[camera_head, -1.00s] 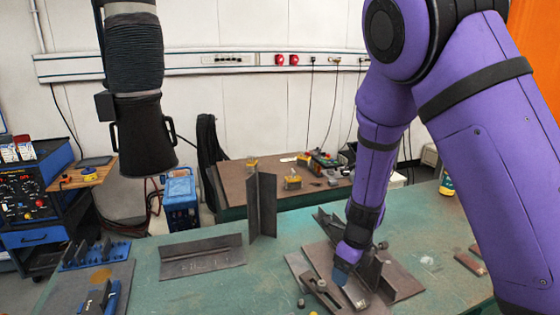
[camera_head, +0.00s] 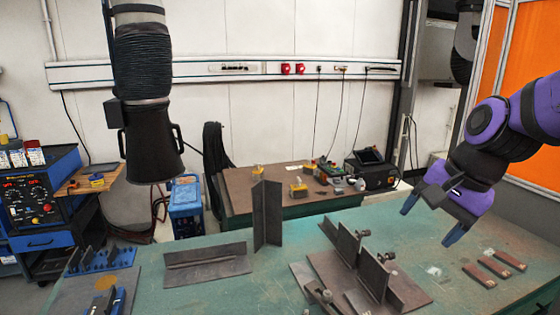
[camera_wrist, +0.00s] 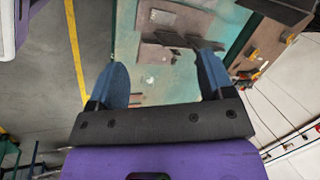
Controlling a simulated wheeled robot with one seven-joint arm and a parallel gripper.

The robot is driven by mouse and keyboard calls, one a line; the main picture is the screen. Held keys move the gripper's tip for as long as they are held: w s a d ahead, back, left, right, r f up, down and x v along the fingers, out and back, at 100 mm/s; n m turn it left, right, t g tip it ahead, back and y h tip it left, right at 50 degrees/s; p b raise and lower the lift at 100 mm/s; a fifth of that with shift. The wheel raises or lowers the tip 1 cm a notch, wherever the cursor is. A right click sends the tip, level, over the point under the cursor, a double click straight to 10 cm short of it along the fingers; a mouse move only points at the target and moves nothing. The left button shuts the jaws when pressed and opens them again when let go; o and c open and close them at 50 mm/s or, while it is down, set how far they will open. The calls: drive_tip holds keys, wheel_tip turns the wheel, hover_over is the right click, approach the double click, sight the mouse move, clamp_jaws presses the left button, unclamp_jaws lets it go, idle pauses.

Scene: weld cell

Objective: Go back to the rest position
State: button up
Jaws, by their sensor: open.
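My gripper (camera_head: 428,222) is at the right in the head view, above the right part of the green table (camera_head: 225,288). It is open, with its two blue fingers apart and nothing between them. The wrist view also shows my gripper (camera_wrist: 165,88) with both fingers spread, and the table and floor beyond them. My purple arm reaches in from the right edge of the head view.
A steel fixture plate (camera_head: 412,286) with upright plates and clamps sits on the table. Several flat bars (camera_head: 478,275) lie to its right. An angle piece (camera_head: 207,266) and an upright cross-shaped piece (camera_head: 267,215) stand left. A black extraction hood (camera_head: 150,145) hangs upper left.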

drive_tip(key=s+d+r+n+t+h, duration=0.1)
drive_tip(key=s+d+r+n, duration=0.1)
drive_tip(key=s, duration=0.4)
drive_tip(key=s+d+r+n+t+h, duration=0.1)
drive_tip(key=s+d+r+n+h, duration=0.1)
drive_tip(key=s+d+r+n, duration=0.1)
drive_tip(key=shift+s+r+n, duration=0.65)
drive_tip(key=shift+s+n, duration=0.7)
drive_tip(key=shift+n, duration=0.55)
